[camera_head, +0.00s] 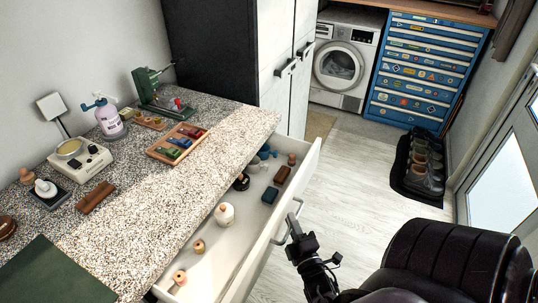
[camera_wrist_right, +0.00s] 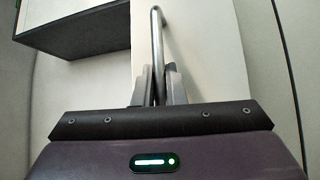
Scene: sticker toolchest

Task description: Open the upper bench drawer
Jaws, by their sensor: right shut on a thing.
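The upper bench drawer (camera_head: 258,250) is pulled out from under the speckled bench top. Several small items lie inside it, among them a white round pot (camera_head: 224,214), a dark blue block (camera_head: 271,195) and a brown block (camera_head: 282,174). My right gripper (camera_head: 296,238) is at the drawer's bar handle (camera_head: 290,222) on the front panel. In the right wrist view the two fingers (camera_wrist_right: 158,88) are shut on the metal bar handle (camera_wrist_right: 157,45), with the pale drawer front behind it. My left gripper is not in view.
The bench top (camera_head: 230,137) holds a tray of coloured pieces (camera_head: 178,143), a green press (camera_head: 155,90), a spray bottle (camera_head: 107,117) and a small device (camera_head: 80,160). A blue toolchest (camera_head: 415,75) and a washing machine (camera_head: 342,65) stand at the back. The floor (camera_head: 355,165) right of the drawer is clear up to a boot tray (camera_head: 420,165).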

